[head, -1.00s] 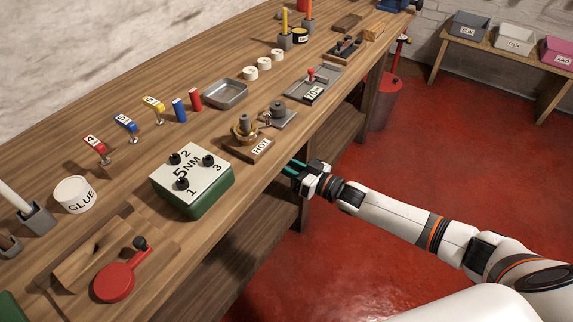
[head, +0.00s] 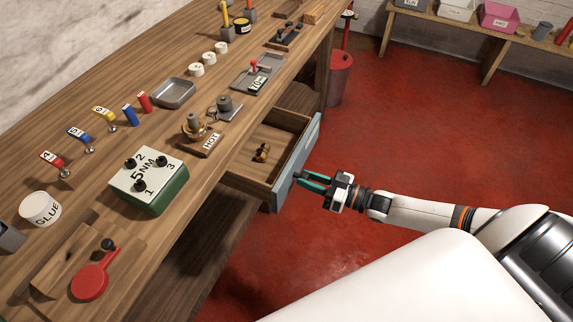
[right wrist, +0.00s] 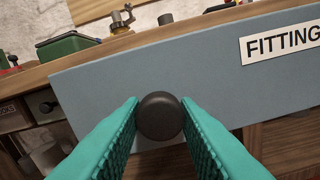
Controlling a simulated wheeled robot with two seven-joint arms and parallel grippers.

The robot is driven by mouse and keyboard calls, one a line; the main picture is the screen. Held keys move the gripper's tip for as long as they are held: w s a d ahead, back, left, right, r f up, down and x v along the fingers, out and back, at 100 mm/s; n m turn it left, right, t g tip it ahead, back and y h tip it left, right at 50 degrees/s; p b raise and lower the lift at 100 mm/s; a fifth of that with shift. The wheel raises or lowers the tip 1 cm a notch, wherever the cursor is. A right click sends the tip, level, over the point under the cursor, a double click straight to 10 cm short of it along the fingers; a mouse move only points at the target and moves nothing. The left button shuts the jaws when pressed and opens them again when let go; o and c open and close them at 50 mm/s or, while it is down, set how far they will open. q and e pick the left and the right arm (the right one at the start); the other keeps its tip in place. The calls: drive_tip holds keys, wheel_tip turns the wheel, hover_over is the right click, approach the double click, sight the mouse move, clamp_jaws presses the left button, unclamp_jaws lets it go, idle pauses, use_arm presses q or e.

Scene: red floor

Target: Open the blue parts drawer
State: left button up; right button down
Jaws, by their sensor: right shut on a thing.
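The blue-grey fronted drawer (head: 296,163) sticks out from under the bench in the head view, with a small brass part (head: 262,152) inside. In the right wrist view its front (right wrist: 215,75) fills the middle, with a label starting "FITTING" (right wrist: 285,43) cut off at the right edge. A round dark knob (right wrist: 159,117) sits on the front between the teal fingers. My right gripper (head: 305,180) is shut on this knob, in front of the drawer; it also shows in the right wrist view (right wrist: 159,125). My left gripper is not in view.
The wooden bench top (head: 75,130) holds a green 5 NM box (head: 150,180), a HOT block (head: 208,143), a grey tray (head: 173,92) and a glue pot (head: 40,208). A red bin (head: 340,78) stands beyond the drawer.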

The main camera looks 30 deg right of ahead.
drive_tip(key=p+v, duration=0.1)
drive_tip(key=v, duration=0.5)
drive_tip(key=shift+s+d, duration=0.2)
drive_tip(key=shift+s, duration=0.05)
drive_tip(key=c, duration=1.1)
unclamp_jaws()
drive_tip(key=v, duration=1.2)
drive_tip(key=shift+b, duration=0.4)
